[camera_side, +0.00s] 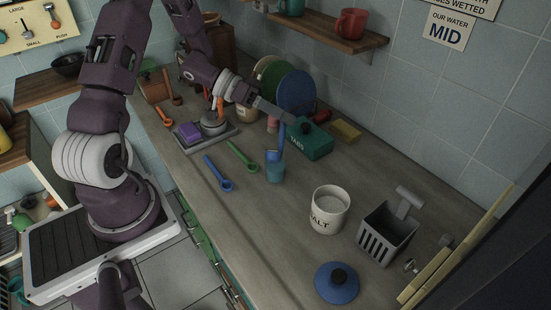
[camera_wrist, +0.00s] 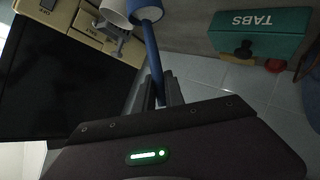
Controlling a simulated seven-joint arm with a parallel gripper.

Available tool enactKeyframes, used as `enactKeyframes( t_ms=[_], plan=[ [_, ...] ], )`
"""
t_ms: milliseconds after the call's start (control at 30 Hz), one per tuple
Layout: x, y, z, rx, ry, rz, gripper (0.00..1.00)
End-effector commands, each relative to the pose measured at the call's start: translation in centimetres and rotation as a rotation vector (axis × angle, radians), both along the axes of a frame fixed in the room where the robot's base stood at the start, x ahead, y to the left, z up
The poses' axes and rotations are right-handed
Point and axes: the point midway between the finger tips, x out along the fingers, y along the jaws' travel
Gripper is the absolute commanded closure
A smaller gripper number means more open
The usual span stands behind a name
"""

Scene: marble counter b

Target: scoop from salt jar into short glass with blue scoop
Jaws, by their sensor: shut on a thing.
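My gripper (camera_side: 290,122) is shut on the handle of a blue scoop (camera_side: 282,138), which hangs down with its bowl low. In the side view the bowl is at the mouth of the short teal glass (camera_side: 275,173); whether it is inside or just above I cannot tell. The white salt jar (camera_side: 326,222) stands open to the right of the glass, with white salt visible inside. In the wrist view the blue scoop (camera_wrist: 153,45) runs up from my fingers (camera_wrist: 160,92), its bowl cut by the top edge. What the bowl holds is hidden.
A green TABS box (camera_side: 312,145) stands behind the glass. Another blue spoon (camera_side: 218,174) and a green spoon (camera_side: 242,157) lie to the left. A grey slotted basket (camera_side: 384,240) and a blue lid (camera_side: 337,284) are near the jar. Counter in front of the glass is clear.

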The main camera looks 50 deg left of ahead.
Motion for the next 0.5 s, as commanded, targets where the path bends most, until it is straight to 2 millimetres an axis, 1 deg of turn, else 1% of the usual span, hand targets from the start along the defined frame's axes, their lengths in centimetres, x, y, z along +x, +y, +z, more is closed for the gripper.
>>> enactKeyframes(
  t_ms=[500],
  plan=[
    [0.49,0.46,-0.73,-0.048,0.05,0.0,1.0]
  ],
)
